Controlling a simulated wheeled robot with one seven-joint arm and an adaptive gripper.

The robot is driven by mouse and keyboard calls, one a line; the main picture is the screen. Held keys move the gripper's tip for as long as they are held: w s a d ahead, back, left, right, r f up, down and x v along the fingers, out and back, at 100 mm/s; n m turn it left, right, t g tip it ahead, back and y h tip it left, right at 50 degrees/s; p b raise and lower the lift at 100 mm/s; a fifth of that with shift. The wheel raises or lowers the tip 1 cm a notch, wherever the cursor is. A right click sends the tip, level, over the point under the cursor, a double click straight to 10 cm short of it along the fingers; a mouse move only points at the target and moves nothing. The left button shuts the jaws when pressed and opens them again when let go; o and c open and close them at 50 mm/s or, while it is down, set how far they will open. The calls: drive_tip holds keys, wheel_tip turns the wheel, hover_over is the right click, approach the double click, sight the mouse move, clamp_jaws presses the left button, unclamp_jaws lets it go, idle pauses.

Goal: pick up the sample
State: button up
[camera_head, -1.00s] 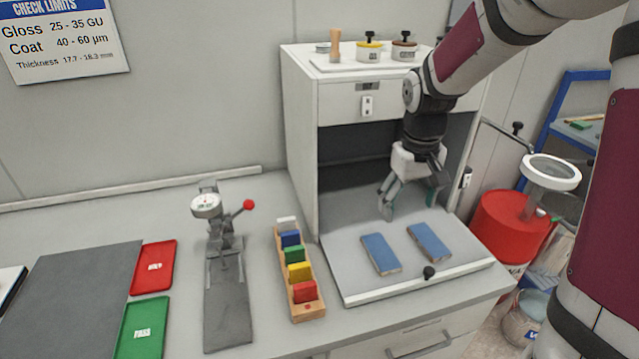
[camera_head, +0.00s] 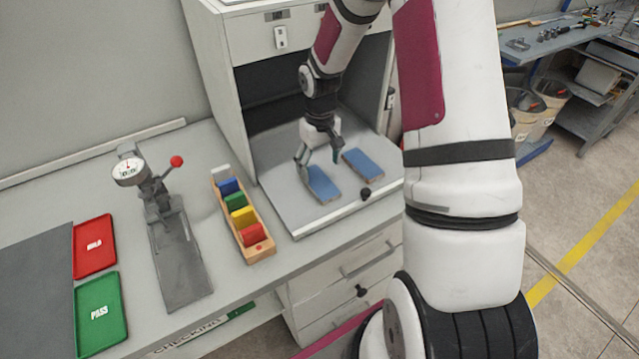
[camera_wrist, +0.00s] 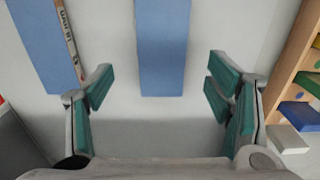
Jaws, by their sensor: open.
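Two blue rectangular samples lie flat on the pull-out shelf of the white cabinet. The left sample (camera_head: 322,184) is nearer the block rack, and the right sample (camera_head: 362,164) lies beside it. My gripper (camera_head: 319,160) is open and empty above the shelf, just behind the left sample. In the wrist view my gripper (camera_wrist: 160,95) has its teal-padded fingers spread wide. One blue sample (camera_wrist: 162,45) lies ahead between the fingers, and the other sample (camera_wrist: 40,45) lies to the left, with a printed edge showing. Neither sample is held.
A wooden rack (camera_head: 243,225) of coloured blocks stands left of the shelf (camera_head: 300,222). A gauge press (camera_head: 170,225) and red (camera_head: 94,245) and green (camera_head: 101,312) trays are further left. The cabinet wall (camera_head: 215,85) encloses my gripper's left, and a black knob (camera_head: 365,193) is at the shelf front.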

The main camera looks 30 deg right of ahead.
sight(319, 182)
wheel_tip(319, 182, down, 4)
drive_tip(key=shift+s+a+f+p, duration=0.15)
drive_tip(key=shift+f+p, duration=0.05)
drive_tip(key=shift+p, duration=0.4)
drive_tip(key=shift+f, duration=0.5)
drive_tip(key=c, duration=1.3)
